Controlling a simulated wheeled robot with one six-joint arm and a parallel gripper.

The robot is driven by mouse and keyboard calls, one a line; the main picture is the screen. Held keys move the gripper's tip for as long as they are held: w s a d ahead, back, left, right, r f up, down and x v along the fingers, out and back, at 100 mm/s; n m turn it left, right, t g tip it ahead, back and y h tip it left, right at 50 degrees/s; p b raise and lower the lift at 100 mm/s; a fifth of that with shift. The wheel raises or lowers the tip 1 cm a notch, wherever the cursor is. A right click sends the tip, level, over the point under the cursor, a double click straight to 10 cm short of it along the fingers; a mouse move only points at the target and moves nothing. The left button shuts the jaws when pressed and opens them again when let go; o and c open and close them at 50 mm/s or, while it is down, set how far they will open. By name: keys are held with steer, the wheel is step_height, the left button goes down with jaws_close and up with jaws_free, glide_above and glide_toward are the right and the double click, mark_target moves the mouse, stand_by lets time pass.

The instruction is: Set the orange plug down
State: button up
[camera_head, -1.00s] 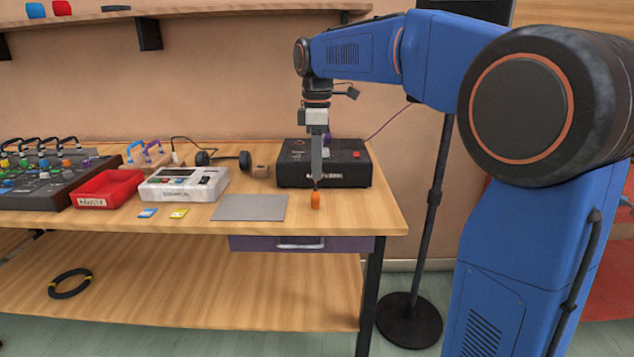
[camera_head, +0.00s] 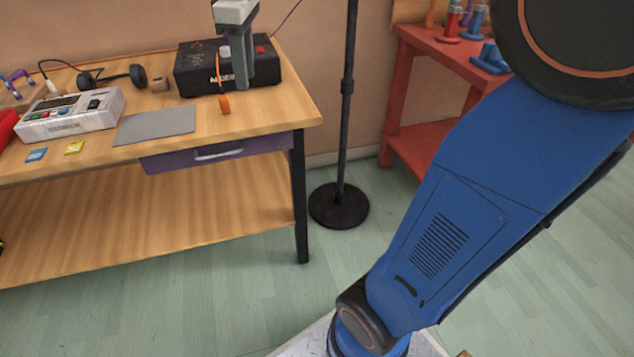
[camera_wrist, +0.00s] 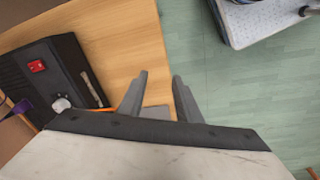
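The orange plug (camera_head: 224,103) appears to rest on the wooden table (camera_head: 270,108), in front of the black box (camera_head: 196,75). A thin orange cord runs from it up towards the box. In the head view my gripper (camera_head: 243,86) points down in front of the box, just right of the plug and apparently apart from it. In the wrist view my gripper (camera_wrist: 160,84) has its two grey fingers spread with nothing between them. The plug itself does not show there; a bit of orange cord (camera_wrist: 34,125) shows beside the box (camera_wrist: 65,70).
A grey mat (camera_head: 155,125) lies left of the plug, with a white device (camera_head: 75,112), small cards (camera_head: 74,147) and headphones (camera_head: 120,77) beyond. A black stand (camera_head: 338,206) is on the floor right of the table. A red bench (camera_head: 430,85) stands further right.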

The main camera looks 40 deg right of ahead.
steer(key=s+d+f+m+t, duration=0.3)
steer(key=s+f+m, duration=0.7)
steer(key=s+f, duration=0.8)
steer(key=s, duration=0.4)
steer(key=shift+d+f, duration=0.15)
steer(key=shift+d, duration=0.05)
